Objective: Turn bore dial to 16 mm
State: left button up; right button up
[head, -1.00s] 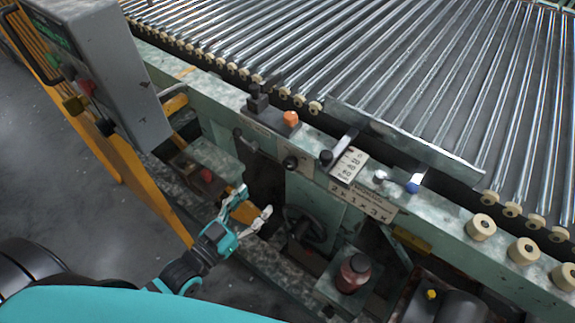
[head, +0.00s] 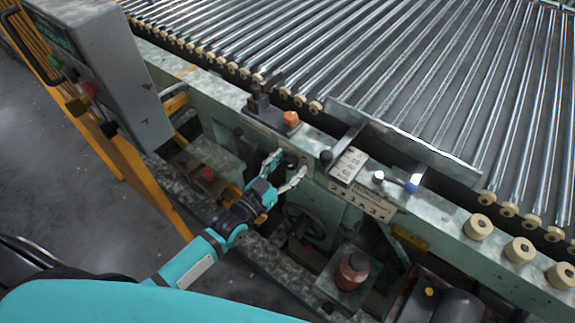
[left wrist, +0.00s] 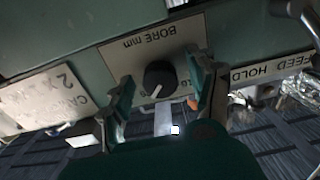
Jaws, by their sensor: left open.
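The bore dial is a round black knob (left wrist: 160,77) with a white pointer line, on a pale plate marked "BORE mm" that appears upside down in the left wrist view. The pointer aims down and slightly left there. The plate's scale numbers are mostly hidden or too small to read. My left gripper (left wrist: 164,92) is open, with one finger on each side of the knob and gaps between fingers and knob. In the head view the left gripper (head: 291,164) is at the green machine's front panel, over the dial. My right gripper is not in view.
A "FEED HOLD" label (left wrist: 270,68) and another white plate (left wrist: 57,95) flank the dial. In the head view, an orange button (head: 291,119), a black-knobbed lever (head: 326,157), a handwheel (head: 306,226) and a red-brown jar (head: 353,270) are nearby. Rollers lie behind.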

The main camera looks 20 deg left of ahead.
pick_arm(q)
jog(key=shift+c, duration=0.3)
jog(key=c, duration=1.1)
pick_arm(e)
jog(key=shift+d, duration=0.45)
pick_arm(q)
jog(key=shift+n, duration=0.3)
jog(key=n, duration=0.3)
jog(key=shift+n+p, duration=0.3)
jog(key=shift+p, duration=0.05)
jog(key=n, duration=0.4)
jog(key=shift+n, duration=0.3)
jog(key=n, duration=0.4)
jog(key=shift+d+n+b, duration=0.1)
jog(key=shift+n+b, duration=0.2)
jog(key=n, duration=0.3)
jog(key=shift+b, duration=0.4)
jog(key=shift+n, duration=0.7)
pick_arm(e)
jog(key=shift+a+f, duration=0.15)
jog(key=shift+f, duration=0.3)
